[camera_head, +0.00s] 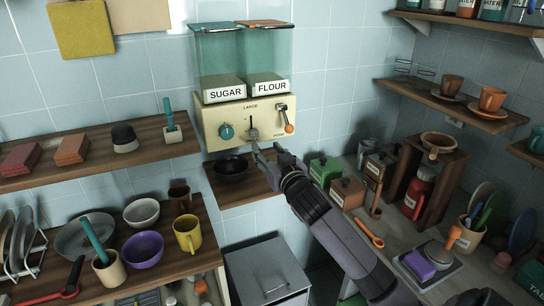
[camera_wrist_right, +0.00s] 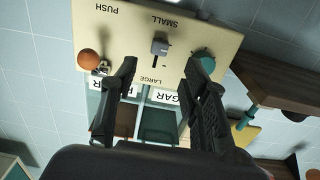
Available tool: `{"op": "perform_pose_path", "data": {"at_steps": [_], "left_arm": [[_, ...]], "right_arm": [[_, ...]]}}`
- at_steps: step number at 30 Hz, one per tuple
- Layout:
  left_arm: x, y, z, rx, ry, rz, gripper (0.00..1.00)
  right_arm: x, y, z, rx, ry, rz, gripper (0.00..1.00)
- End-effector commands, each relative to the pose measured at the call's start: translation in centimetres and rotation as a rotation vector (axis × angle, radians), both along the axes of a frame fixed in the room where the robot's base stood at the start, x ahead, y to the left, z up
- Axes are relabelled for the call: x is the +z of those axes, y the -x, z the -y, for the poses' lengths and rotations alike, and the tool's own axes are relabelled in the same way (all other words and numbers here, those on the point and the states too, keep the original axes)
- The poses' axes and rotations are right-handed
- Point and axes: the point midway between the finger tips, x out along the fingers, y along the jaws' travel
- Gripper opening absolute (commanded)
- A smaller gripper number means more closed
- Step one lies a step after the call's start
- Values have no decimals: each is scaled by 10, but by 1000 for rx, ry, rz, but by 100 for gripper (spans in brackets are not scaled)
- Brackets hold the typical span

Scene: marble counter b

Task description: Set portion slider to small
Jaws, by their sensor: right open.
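The cream dispenser panel (camera_head: 233,112) is on the wall under the SUGAR and FLOUR bins. Its portion slider, a small grey knob (camera_head: 253,134), sits low in a short vertical slot under the LARGE label. In the wrist view, which is upside down, the knob (camera_wrist_right: 160,46) is at the slot's SMALL side, with bare slot towards LARGE. Whether slot remains beyond the knob is hidden. My right gripper (camera_head: 266,150) is open and empty, just below and in front of the panel. In the wrist view its fingers (camera_wrist_right: 161,65) flank the slider column; contact is not visible. My left gripper is not in view.
A teal dial (camera_head: 226,131) and an orange-tipped PUSH lever (camera_head: 288,122) flank the slider. A black bowl (camera_head: 231,167) stands on the small shelf under the panel. Canisters (camera_head: 347,190) crowd the counter right of my arm. Wooden shelves (camera_head: 90,154) with dishes stand left.

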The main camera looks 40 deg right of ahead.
Motion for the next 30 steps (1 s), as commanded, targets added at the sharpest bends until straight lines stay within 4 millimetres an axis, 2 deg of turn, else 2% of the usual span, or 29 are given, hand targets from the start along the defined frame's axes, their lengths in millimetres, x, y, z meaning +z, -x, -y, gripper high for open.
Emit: {"op": "perform_pose_path", "data": {"at_steps": [3, 7, 25, 28, 30], "left_arm": [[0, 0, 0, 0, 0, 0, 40], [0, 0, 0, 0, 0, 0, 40], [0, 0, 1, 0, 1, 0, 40], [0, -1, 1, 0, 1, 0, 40], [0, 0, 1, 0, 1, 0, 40]], "right_arm": [[-1, 16, -4, 1, -1, -1, 42], [0, 25, -6, -1, -1, -1, 42], [-1, 27, -6, -1, -1, -2, 42], [-18, 24, -4, -3, -4, -32, 42], [-47, 19, -2, -5, -6, -81, 42]]}}
